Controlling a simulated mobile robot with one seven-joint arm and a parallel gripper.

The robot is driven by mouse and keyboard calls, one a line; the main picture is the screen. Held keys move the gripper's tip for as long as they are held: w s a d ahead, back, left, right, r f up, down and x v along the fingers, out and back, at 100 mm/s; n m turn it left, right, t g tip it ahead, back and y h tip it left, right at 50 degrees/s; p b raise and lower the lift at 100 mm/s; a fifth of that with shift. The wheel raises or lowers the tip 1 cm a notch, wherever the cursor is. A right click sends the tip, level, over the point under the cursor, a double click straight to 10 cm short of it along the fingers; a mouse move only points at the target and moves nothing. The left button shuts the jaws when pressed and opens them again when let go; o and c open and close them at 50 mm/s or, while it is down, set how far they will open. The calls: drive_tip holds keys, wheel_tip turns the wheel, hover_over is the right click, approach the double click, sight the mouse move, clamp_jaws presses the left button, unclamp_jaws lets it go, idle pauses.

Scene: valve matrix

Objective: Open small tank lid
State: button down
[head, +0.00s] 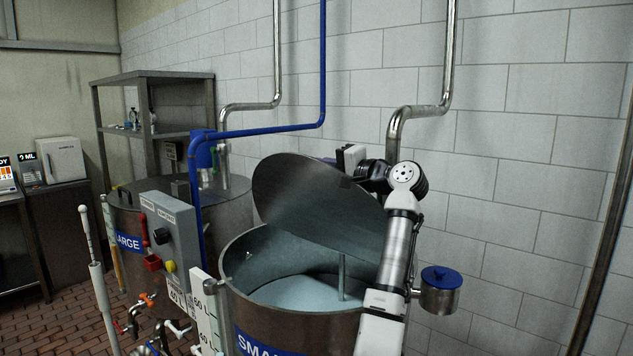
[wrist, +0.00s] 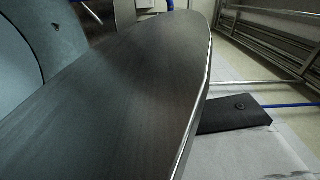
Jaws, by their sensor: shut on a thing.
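The small tank (head: 290,325) stands in the front centre of the head view, its blue label partly cut off. Its round dark metal lid (head: 310,205) is raised and steeply tilted, leaving the tank's opening and pale contents visible. My gripper (head: 350,172) is at the lid's upper right edge and shut on the lid; its fingertips are largely hidden behind it. In the wrist view the lid (wrist: 120,90) fills much of the picture, its shiny rim running along the right. A dark flat piece with a round fastener shows beyond the rim.
The large tank (head: 235,205) stands behind left, with a grey control box (head: 170,232) between the tanks. A blue pipe (head: 322,70) and metal pipes (head: 447,60) run down the tiled wall. A small blue-capped pot (head: 440,290) is right of my arm.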

drive_tip(key=shift+w+d+r+m, duration=0.15)
drive_tip(key=shift+w+d+m, duration=0.45)
drive_tip(key=shift+w+d, duration=0.25)
drive_tip(key=shift+w+d+r+m, duration=0.15)
drive_tip(key=shift+w+d+m, duration=0.45)
drive_tip(key=shift+w+d, duration=0.2)
drive_tip(key=c, duration=1.5)
unclamp_jaws()
drive_tip(key=shift+o, duration=0.2)
drive_tip(key=shift+s+f, duration=0.1)
drive_tip(key=b+v, duration=0.5)
drive_tip(key=v, duration=0.8)
drive_tip(key=shift+s+d+b, duration=0.25)
drive_tip(key=shift+d+b, duration=0.05)
